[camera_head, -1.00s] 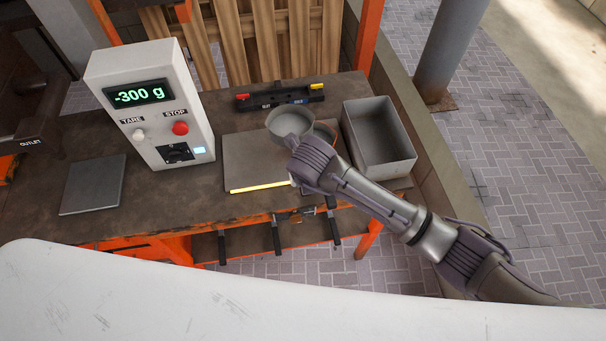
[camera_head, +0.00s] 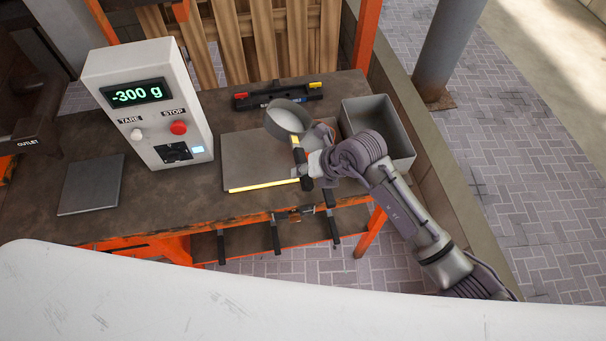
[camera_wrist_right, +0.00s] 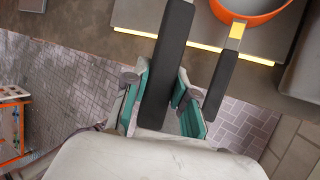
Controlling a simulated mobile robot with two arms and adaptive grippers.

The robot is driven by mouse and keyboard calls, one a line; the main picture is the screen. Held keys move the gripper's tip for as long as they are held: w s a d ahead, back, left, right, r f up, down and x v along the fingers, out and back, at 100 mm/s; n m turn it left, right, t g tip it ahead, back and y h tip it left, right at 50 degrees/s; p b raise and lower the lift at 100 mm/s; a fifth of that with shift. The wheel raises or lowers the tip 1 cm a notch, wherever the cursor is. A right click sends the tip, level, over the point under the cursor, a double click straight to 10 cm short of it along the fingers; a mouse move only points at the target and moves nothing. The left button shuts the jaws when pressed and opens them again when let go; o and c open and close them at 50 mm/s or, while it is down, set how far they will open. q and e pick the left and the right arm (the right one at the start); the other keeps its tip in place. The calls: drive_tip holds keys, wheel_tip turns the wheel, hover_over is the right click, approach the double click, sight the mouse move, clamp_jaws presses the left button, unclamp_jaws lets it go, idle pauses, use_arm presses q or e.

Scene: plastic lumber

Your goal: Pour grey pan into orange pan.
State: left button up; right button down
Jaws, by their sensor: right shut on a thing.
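The grey pan (camera_head: 289,114) is held above the right part of a grey plate on the bench. My right gripper (camera_head: 311,165) is shut on its dark handle, which also shows between the teal fingers in the right wrist view (camera_wrist_right: 170,55). The orange pan (camera_head: 324,131) is lower, just right of the grey pan and partly hidden by it and my wrist. Its orange rim (camera_wrist_right: 252,17) and dark handle (camera_wrist_right: 224,78) show in the right wrist view, right of the held handle. I cannot tell what is in either pan. My left gripper is not in view.
The yellow-edged grey plate (camera_head: 245,162) lies on the workbench (camera_head: 215,205). A grey bin (camera_head: 376,120) stands close on the right. A control box (camera_head: 150,105) reading -300 g stands left, beside another flat plate (camera_head: 90,185). A black tool bar (camera_head: 262,98) lies behind.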

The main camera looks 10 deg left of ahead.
drive_tip(key=shift+w+d+r+m+g+y+b, duration=0.15)
drive_tip(key=shift+d+r+m+y+b, duration=0.15)
drive_tip(key=shift+y+b, duration=0.7)
drive_tip(key=shift+d+r+m+g+y+b, duration=0.2)
drive_tip(key=shift+r+y+b, duration=0.1)
drive_tip(key=shift+y+b, duration=0.65)
drive_tip(key=shift+w+d+r+m+g+y+b, duration=0.2)
drive_tip(key=shift+d+m+y+b, duration=0.45)
drive_tip(key=shift+y+b, duration=1.05)
drive_tip(key=shift+w+d+f+m+t+y+b, duration=0.1)
drive_tip(key=shift+w+d+m+y+b, duration=0.15)
drive_tip(key=shift+d+y+b, duration=1.4)
drive_tip(key=shift+w+d+r+m+g+y+b, duration=0.15)
drive_tip(key=shift+w+m+y+b, duration=0.4)
drive_tip(key=shift+b, duration=2.15)
drive_tip(key=shift+s+y, duration=0.25)
